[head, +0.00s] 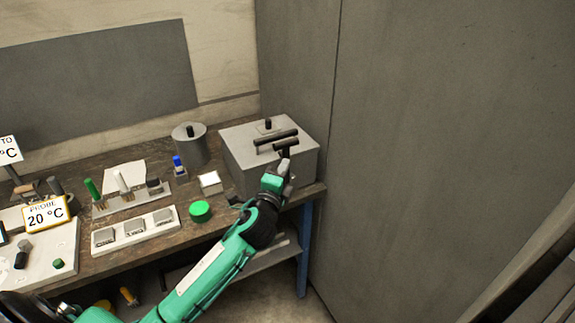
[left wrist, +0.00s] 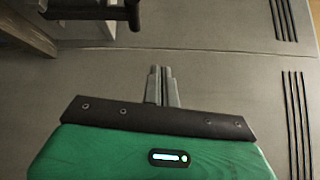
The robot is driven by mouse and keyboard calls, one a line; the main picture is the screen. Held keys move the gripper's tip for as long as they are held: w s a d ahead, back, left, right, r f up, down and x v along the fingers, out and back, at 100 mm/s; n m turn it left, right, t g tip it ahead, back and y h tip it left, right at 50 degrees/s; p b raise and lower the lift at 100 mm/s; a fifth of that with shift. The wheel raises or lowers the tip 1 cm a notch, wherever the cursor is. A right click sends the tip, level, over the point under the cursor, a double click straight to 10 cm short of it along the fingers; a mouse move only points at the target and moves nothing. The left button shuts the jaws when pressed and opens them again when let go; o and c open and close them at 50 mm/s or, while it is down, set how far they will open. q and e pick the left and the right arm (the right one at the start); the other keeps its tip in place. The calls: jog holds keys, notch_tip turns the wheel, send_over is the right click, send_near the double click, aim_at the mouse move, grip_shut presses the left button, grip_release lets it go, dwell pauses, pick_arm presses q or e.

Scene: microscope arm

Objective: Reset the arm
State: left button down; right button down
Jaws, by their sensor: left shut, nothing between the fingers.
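My left gripper (head: 287,168) is at the front right corner of a grey metal box (head: 238,152) on the bench. Its green body is just below the box's lid, and its fingers point up and away from me. In the left wrist view the two grey fingertips (left wrist: 161,72) are together with nothing between them. The box has a black bar handle (head: 277,141) on its lid; a dark bar (left wrist: 88,12) also shows at the top left of the left wrist view, apart from the fingers. My right gripper is not in view.
The wooden bench (head: 140,260) holds a grey lidded pot (head: 190,147), a green round cap (head: 200,211), a tray with grey squares (head: 134,230), a rack of coloured-topped tubes and a "20 °C" sign (head: 45,214). A tall grey panel (head: 440,130) stands right of the bench.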

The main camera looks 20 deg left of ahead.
pick_arm(q)
jog(key=shift+s, duration=0.45)
notch_tip(320, 180, down, 26)
jog(key=s+a+n+g, duration=0.1)
jog(key=a+n+g, duration=0.1)
jog(key=n+g, duration=0.25)
jog(key=s+f+n+g, duration=0.15)
jog(key=s+f, duration=0.25)
jog(key=f, duration=0.4)
jog(key=s+f+g+h, duration=0.1)
jog(key=s+f+g, duration=0.1)
jog(key=s+f, duration=0.35)
jog(key=s+f+n+g, duration=0.1)
jog(key=s+f+g, duration=0.15)
jog(key=f, duration=0.65)
jog(key=s+d+f+n+g, duration=0.2)
jog(key=s+f+n+g, duration=0.25)
jog(key=s+f, duration=1.35)
jog(key=s+f+n+g, duration=0.1)
jog(key=s+f+n, duration=0.1)
jog(key=s, duration=1)
jog(key=s+d+f+n+g+h+b, duration=0.1)
jog(key=s+f, duration=0.3)
jog(key=s, duration=0.8)
jog(key=shift+d+n+g, duration=0.3)
jog(key=shift+n+g, duration=0.2)
jog(key=shift+n, duration=0.05)
